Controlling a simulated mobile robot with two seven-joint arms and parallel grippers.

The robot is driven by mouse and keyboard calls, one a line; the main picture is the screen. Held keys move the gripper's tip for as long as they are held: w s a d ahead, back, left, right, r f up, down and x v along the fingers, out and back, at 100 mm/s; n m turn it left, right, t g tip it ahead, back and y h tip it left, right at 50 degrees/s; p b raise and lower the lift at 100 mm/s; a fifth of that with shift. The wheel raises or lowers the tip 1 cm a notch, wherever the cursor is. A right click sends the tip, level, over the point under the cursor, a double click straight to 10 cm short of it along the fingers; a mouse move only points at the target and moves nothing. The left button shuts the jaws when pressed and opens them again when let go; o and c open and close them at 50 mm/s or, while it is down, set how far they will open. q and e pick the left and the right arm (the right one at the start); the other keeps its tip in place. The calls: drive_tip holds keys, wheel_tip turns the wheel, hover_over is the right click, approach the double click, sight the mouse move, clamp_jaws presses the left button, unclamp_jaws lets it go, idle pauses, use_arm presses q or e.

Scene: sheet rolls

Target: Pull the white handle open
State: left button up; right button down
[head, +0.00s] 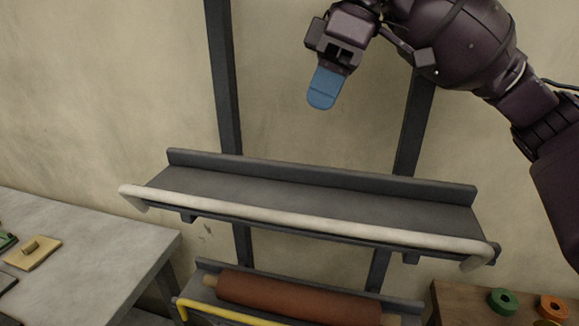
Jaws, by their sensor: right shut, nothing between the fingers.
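The white handle (300,222) is a long bar with bent ends. It runs along the front of the upper dark grey shelf (330,200), which is empty. My right gripper (324,92) is above and behind the shelf, near the wall, pointing down. Its blue fingers are together with nothing between them. It is well apart from the white handle. My left gripper is not in view.
Below, a lower shelf holds a reddish-brown roll (300,297) behind a yellow bar (225,313). A wooden surface (455,297) at right holds green (503,301) and orange rings. Dark uprights (225,80) support the shelves.

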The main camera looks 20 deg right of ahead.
drive_tip(key=s+b+x, duration=0.1)
drive_tip(key=s+x, duration=0.1)
drive_tip(key=x, duration=1.1)
drive_tip(key=shift+a+r, duration=0.2)
drive_tip(key=shift+a, duration=0.05)
drive_tip(key=shift+s, duration=0.1)
